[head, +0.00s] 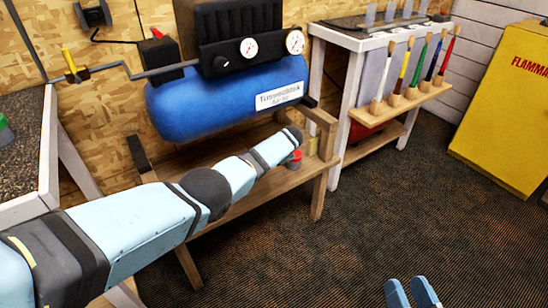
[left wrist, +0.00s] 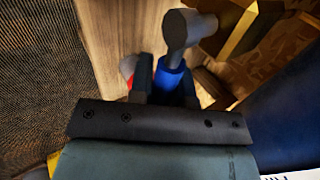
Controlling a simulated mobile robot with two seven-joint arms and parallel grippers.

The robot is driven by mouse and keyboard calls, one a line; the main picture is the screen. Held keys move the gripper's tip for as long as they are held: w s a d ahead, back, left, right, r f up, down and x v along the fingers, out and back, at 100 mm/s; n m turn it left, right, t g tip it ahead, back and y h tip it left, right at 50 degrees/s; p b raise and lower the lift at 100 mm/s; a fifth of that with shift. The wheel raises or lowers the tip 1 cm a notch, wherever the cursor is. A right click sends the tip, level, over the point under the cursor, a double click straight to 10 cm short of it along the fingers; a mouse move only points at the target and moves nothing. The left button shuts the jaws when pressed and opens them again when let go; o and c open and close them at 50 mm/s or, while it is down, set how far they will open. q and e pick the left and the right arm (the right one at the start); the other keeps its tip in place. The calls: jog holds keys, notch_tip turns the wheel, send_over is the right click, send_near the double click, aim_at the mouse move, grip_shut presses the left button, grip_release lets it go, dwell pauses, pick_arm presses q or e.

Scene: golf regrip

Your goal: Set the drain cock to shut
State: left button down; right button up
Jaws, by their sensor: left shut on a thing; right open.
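The drain cock is hidden in the head view behind my left arm. In the left wrist view, a dark grey fitting with a round end (left wrist: 187,28) leads down to a blue part (left wrist: 172,76), seemingly the cock's handle. My left gripper (left wrist: 166,80) has its dark fingers on either side of this blue part and is shut on it. Whether the cock stands open or shut cannot be told. My right gripper (head: 412,292) shows only as two light blue fingers at the bottom edge of the head view, apart, empty and far from the tank.
The blue compressor tank (head: 205,108) sits on a wooden stand (head: 318,197). A small red thing (head: 295,158) is beside my left wrist. A white-framed bench with a paintbrush rack (head: 440,90) and a yellow cabinet (head: 510,110) stand right. The dark carpet in front is clear.

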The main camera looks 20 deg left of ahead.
pick_arm(q)
jog(key=c, duration=1.1)
grip_release()
jog(key=shift+f, duration=0.1)
jog(key=shift+d+r+p, duration=0.1)
jog(key=shift+r+p, duration=0.2)
jog(key=p+v, duration=0.8)
jog(key=v, duration=0.5)
jog(key=shift+s+d+r, duration=0.1)
jog(key=shift+s, duration=0.05)
pick_arm(e)
jog(key=s+d+f+g+h, duration=0.2)
jog(key=d+f+g+h, duration=0.1)
jog(key=f, duration=0.6)
jog(key=shift+s+d+g+h, duration=0.4)
jog(key=shift+d+g, duration=0.45)
jog(key=shift+g, duration=0.15)
jog(key=shift+r, duration=0.1)
